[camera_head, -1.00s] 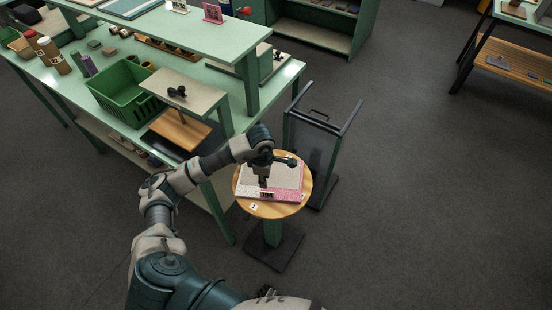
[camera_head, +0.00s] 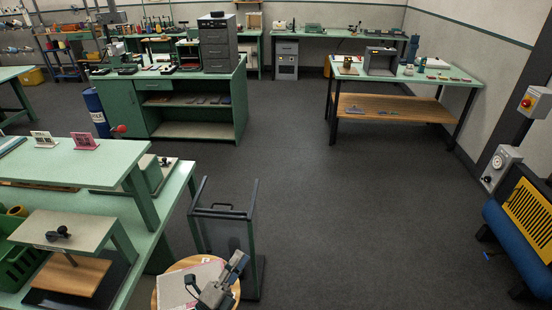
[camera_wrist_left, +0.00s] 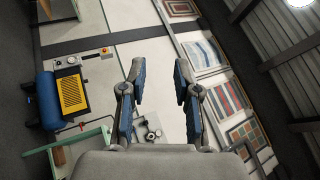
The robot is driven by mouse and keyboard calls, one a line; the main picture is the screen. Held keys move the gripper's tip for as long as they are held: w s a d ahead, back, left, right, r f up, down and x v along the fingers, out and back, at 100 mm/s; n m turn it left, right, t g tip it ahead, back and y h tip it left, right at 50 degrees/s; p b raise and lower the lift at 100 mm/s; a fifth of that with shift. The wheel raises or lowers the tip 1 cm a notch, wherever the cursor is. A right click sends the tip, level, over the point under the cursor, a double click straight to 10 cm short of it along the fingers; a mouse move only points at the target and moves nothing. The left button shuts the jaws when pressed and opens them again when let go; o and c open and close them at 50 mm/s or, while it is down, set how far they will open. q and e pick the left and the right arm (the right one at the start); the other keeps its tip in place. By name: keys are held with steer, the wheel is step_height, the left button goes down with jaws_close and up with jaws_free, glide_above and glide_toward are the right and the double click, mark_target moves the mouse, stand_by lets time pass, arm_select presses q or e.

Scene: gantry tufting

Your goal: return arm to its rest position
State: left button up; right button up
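My left gripper (camera_head: 214,275) is at the bottom of the head view, with its fingers pointing up. In the left wrist view the left gripper (camera_wrist_left: 158,82) has its two fingers apart, with nothing between them. In the head view it covers part of the round wooden stool top (camera_head: 159,295) and the pale sample (camera_head: 176,285) lying on it. The rest of my left arm is out of the head view. My right gripper is in neither view.
A dark metal frame stand (camera_head: 225,212) is just behind the stool. A green bench with a raised shelf (camera_head: 85,163) is at left. A blue-and-yellow machine (camera_head: 530,215) stands at far right. The floor (camera_head: 360,210) between is open.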

arm_select(q)
steer(key=a+f+n+y, duration=1)
steer(key=n+y, duration=0.2)
steer(key=n, duration=0.2)
steer(key=s+a+f+n+g+y, duration=0.3)
steer(key=s+f+n+g, duration=0.3)
steer(key=f, duration=0.4)
steer(key=s+d+f+n+g+h, duration=0.25)
steer(key=s+f+g, duration=0.85)
steer(key=s, duration=0.6)
steer(key=s+f, duration=0.3)
steer(key=f, duration=2.5)
steer(key=s+a+f, duration=0.4)
steer(key=s+f, duration=1)
steer(key=s, duration=0.2)
steer(key=shift+s+f+g+y, duration=0.2)
steer(key=shift+s+g+y, duration=0.15)
steer(key=shift+g, duration=0.05)
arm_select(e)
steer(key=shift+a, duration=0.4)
arm_select(q)
steer(key=shift+n, duration=0.25)
